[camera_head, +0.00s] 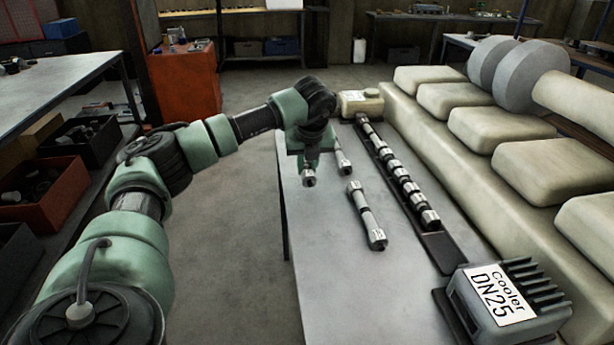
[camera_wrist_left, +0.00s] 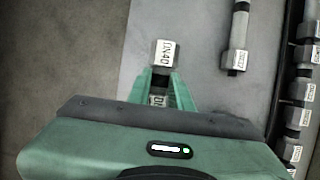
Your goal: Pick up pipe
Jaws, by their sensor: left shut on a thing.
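My left gripper (camera_head: 303,160) is shut on a grey metal pipe (camera_head: 309,178), near the left edge of the grey table (camera_head: 325,290). In the left wrist view the pipe's labelled end (camera_wrist_left: 164,54), which seems to read DN40, sticks out between the green fingers (camera_wrist_left: 163,92); most of the pipe is hidden. A second pipe (camera_head: 342,160) lies just right of the gripper, partly hidden by it. A third pipe (camera_head: 367,215) lies nearer, in the middle of the table. One of these loose pipes shows in the left wrist view (camera_wrist_left: 236,45). My right gripper is not in view.
A dark strip with several grey fittings (camera_head: 403,180) runs along the table's right side. A grey cooler marked DN25 (camera_head: 480,320) stands at the near right. A big cream engine block (camera_head: 450,150) borders the right. The table's near left is clear.

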